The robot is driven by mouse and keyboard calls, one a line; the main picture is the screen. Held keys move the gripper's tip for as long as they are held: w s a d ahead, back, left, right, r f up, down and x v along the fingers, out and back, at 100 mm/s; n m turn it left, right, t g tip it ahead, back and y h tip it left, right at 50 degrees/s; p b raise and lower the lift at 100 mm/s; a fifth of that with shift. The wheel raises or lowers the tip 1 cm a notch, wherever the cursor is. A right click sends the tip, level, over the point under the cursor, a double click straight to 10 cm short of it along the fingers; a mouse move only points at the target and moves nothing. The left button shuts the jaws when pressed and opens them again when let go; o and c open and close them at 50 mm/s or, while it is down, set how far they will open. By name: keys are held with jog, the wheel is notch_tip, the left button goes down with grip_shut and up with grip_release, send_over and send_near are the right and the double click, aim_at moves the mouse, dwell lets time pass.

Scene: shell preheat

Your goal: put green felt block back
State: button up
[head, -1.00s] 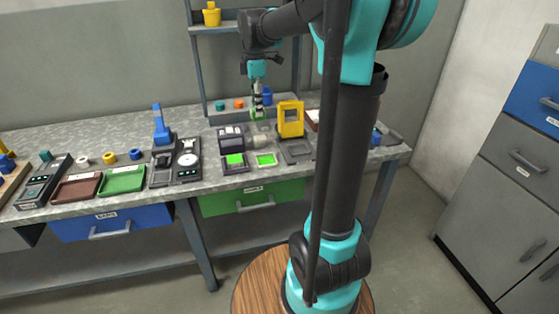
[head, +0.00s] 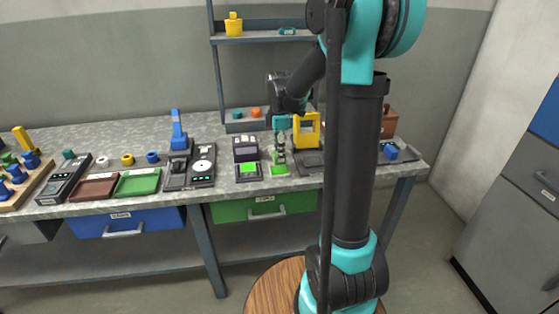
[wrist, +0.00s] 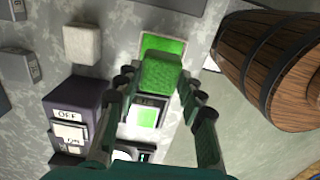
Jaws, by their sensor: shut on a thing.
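The green felt block (wrist: 160,74) is between the two fingers of my gripper (wrist: 158,90) in the wrist view, and the fingers are shut on it. In that view a bright green pad in a pale frame (wrist: 164,43) lies just beyond the block, partly covered by it. In the head view my gripper (head: 280,158) points down over the worktop, at the back edge of the right-hand green pad (head: 279,170). I cannot tell whether the block touches the pad or hangs above it. A second green pad (head: 248,170) lies to the left.
A dark switch box (wrist: 75,118) marked OFF and ON stands beside my fingers; it also shows in the head view (head: 245,148). A yellow frame (head: 308,130) stands close to the right of my gripper. A shelf (head: 270,38) rises behind. A green tray (head: 138,182) lies farther left.

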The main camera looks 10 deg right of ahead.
jog(key=shift+f, duration=2)
jog(key=shift+f, duration=0.15)
jog(key=o, duration=1)
notch_tip(320, 180, up, 12)
jog(key=shift+r, duration=0.1)
jog(key=shift+s, duration=0.25)
jog(key=s+d+f+m+t, duration=0.1)
jog(key=s+f+m, duration=0.4)
jog(key=s+m, duration=0.1)
jog(key=s+d+f+m+t, duration=0.1)
jog(key=s+f+m, duration=0.4)
jog(key=s, duration=0.3)
jog(key=s+d+f+m+t, duration=0.2)
jog(key=s+f+m, duration=0.3)
jog(key=s+m, duration=0.2)
jog(key=shift+s, duration=0.3)
